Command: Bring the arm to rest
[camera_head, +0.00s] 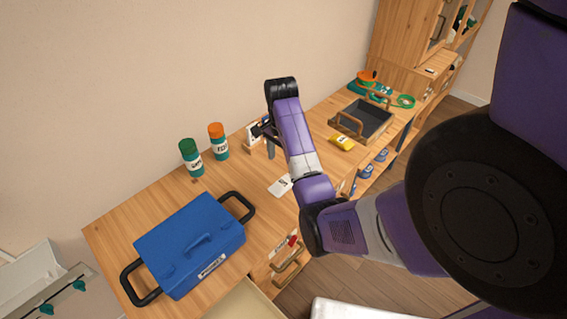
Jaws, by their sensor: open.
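My purple arm (293,140) reaches out over the wooden workbench (120,228), bent at the elbow, with its black wrist at the top. My gripper (267,140) hangs below the wrist, partly hidden behind the forearm. It is open, and I see nothing held in it. A small white-and-wood item (252,136) stands right by the gripper in the picture; I cannot tell whether they touch.
A blue case (190,245) with black handles lies at the front left. A green-capped can (191,158) and an orange-capped can (218,142) stand behind it. A white card (280,186), yellow item (341,142) and dark tray (363,117) lie farther right.

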